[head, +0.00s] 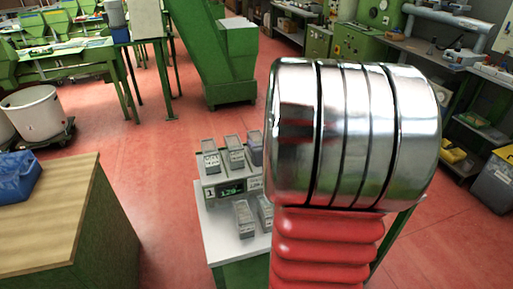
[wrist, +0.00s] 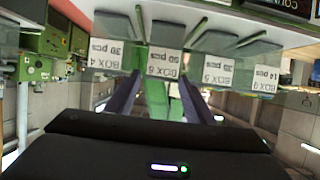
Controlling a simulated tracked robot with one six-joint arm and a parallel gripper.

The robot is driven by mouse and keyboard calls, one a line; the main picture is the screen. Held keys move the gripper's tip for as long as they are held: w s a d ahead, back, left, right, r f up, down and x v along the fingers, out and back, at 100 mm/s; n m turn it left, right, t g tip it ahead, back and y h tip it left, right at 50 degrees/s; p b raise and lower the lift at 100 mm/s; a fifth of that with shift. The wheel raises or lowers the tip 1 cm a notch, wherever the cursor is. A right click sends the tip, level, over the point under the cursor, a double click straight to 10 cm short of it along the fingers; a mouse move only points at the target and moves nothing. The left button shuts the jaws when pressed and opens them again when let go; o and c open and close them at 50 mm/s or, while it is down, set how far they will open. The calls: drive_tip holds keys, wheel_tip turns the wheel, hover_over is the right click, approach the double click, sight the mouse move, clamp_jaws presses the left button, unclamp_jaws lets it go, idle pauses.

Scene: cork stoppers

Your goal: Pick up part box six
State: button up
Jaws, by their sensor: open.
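In the wrist view, which is upside down, several small clear part boxes with grey parts inside stand in a row, each with a white label. The box (wrist: 163,64) in the middle of the jaws has a label that seems to read BOX 6. Its neighbours are labelled BOX 4 (wrist: 103,54) and, seemingly, BOX 5 (wrist: 217,73). My gripper (wrist: 160,84) is open, its two dark purple fingers pointing at the middle box, one toward each side. Contact cannot be told. In the head view my arm hides the gripper, and the box labels are too small to read.
In the head view, a pale stand (head: 220,220) carries several boxes on two levels, with a digital display (head: 231,189) between them. A wooden-topped cabinet (head: 60,220) stands left. Green machines (head: 225,65) are behind. Red floor is open between. A box labelled BOX 9 (wrist: 265,78) sits right.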

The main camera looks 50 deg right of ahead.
drive_tip(key=shift+x, duration=2.6)
drive_tip(key=shift+c, duration=0.5)
drive_tip(key=c, duration=0.8)
drive_tip(key=shift+r, duration=0.1)
wheel_tip(320, 180, up, 10)
drive_tip(key=shift+f, duration=0.1)
